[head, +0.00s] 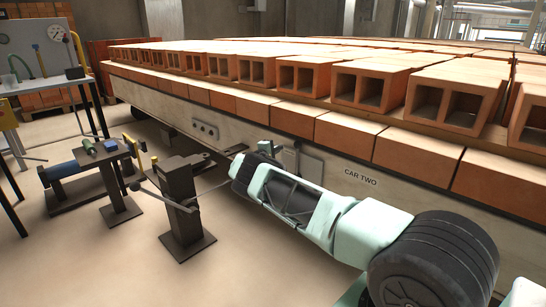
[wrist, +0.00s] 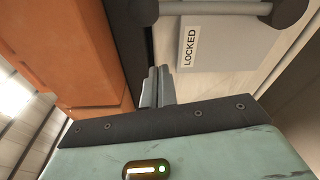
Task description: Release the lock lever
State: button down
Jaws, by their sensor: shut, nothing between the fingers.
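In the wrist view a grey plate (wrist: 225,50) is fixed to the pale side of the kiln car and carries a white label reading LOCKED (wrist: 190,47). In the head view the grey plate (head: 308,164) is partly hidden behind my arm, and my fingertips cannot be made out.
The car's side (head: 362,175), marked CAR TWO, bears rows of orange hollow bricks (head: 300,74). A dark post (head: 182,200) stands left of my arm, with a blue cylinder (head: 66,169) farther left. A table with a gauge panel (head: 38,50) is at far left.

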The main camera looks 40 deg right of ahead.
jog(key=b+x, duration=0.2)
jog(key=x, duration=0.2)
jog(key=shift+f, duration=0.2)
jog(key=shift+w+d+r, duration=0.1)
jog(key=shift+d+r, duration=0.05)
jog(key=shift+s+r, duration=0.2)
jog(key=shift+s, duration=0.05)
jog(key=shift+s+a+r+p, duration=0.15)
jog(key=shift+s+p, duration=0.1)
jog(key=shift+s, duration=0.6)
jog(key=shift+s+a+r+p, duration=0.1)
jog(key=shift+s+p, duration=0.15)
jog(key=shift+s, duration=0.6)
